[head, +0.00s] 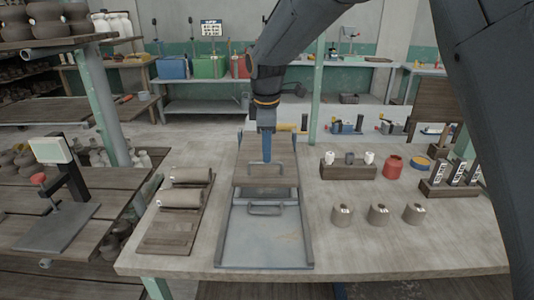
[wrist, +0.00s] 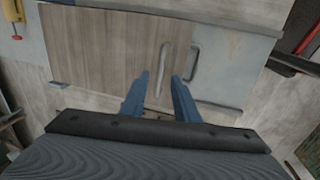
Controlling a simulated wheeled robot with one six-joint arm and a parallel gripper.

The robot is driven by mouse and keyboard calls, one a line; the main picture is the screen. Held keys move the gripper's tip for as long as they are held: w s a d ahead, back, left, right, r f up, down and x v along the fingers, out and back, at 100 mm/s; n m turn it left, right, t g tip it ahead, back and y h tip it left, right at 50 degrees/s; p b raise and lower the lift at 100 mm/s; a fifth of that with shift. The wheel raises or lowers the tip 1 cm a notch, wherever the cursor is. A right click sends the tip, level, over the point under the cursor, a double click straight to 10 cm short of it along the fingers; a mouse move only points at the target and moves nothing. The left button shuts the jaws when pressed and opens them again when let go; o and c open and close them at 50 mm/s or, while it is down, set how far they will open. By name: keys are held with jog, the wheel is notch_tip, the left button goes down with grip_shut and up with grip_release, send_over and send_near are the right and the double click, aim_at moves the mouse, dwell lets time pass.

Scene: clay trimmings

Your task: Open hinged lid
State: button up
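The wooden lid (head: 245,175) lies at the back part of a long grey metal tray (head: 265,250) on the workbench. It looks roughly flat and carries a bent metal handle (head: 283,170). A second, similar handle (head: 265,210) sits on the grey metal just in front of the lid. My gripper (head: 267,158) points down over the lid, close to its handle. In the wrist view, its two blue fingers (wrist: 161,75) are apart, with the lid handle (wrist: 165,58) showing between them. The second handle (wrist: 192,64) is outside the right finger. I cannot tell whether the fingers touch the lid handle.
Clay rolls on a board (head: 185,197) lie close left of the tray. To the right stand a small wooden rack (head: 348,171), a red jar (head: 393,167) and several small grey weights (head: 379,215). Bare bench (head: 400,250) lies at the front right.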

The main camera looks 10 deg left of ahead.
jog(key=shift+w+f+p, duration=0.15)
jog(key=shift+f, duration=0.6)
jog(key=shift+w+f+p, duration=0.15)
jog(key=shift+f, duration=0.55)
jog(key=shift+c, duration=0.4)
grip_shut()
